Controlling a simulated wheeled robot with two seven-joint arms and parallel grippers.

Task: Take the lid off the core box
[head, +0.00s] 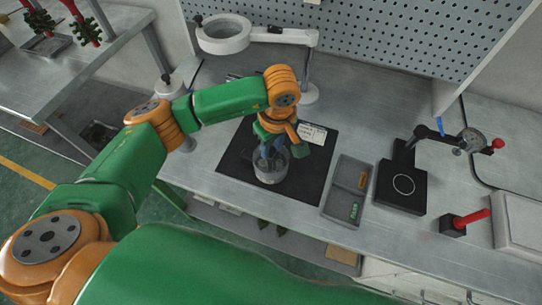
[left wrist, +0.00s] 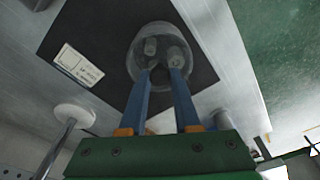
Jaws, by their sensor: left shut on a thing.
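The core box (head: 271,168) is a clear round container on a black mat (head: 240,175) on the bench. It also shows in the left wrist view (left wrist: 148,33), with grey shapes at or inside its top. My left gripper (head: 268,153) points down at the box from above. Its two blue fingers (left wrist: 163,73) reach its top and are shut on what appears to be its clear lid. The fingers hide part of the lid, and I cannot tell whether it is seated or raised. My right gripper is not in view.
A white label card (head: 311,133) lies on the mat. A grey tray (head: 346,189), a dial gauge stand (head: 402,190) and a red-handled tool (head: 466,221) stand to the right. A ring magnifier lamp (head: 223,34) stands behind my arm.

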